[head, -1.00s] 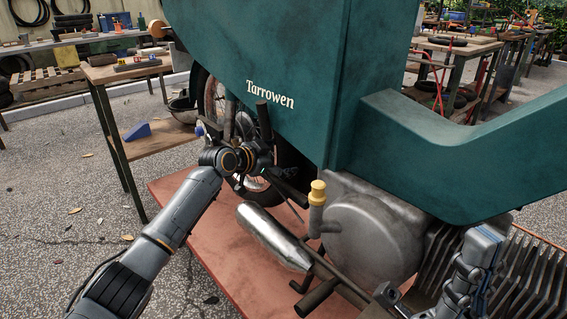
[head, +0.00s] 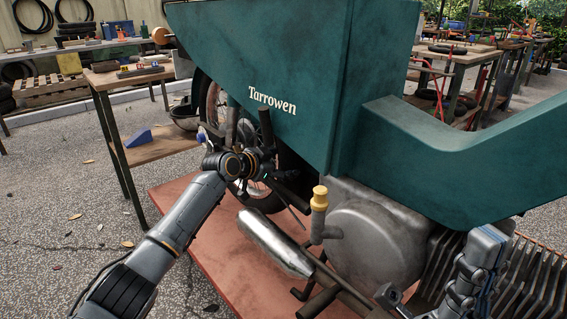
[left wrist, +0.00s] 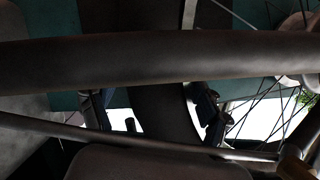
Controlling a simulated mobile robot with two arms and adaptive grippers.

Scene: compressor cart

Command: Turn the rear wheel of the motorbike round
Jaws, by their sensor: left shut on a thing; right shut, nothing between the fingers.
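The motorbike's rear wheel (head: 264,202), with a dark tyre and thin spokes, shows partly below and behind the green bodywork. My left gripper (left wrist: 152,112) has its fingers on either side of the dark tyre (left wrist: 165,108) in the left wrist view and is shut on it. In the head view my left wrist covers part of the wheel, and the fingertips are hard to make out. My right gripper (head: 388,296) is shut and empty at the lower right, in front of the engine. Its fingertips are small and partly unclear.
The green body (head: 300,60) marked "Tarrowen" overhangs the wheel. A silver silencer (head: 272,243), a yellow-capped filler (head: 319,198) and the round engine cover (head: 375,240) lie to the right. Dark bars cross close before the left wrist camera. A wooden table (head: 125,76) stands left.

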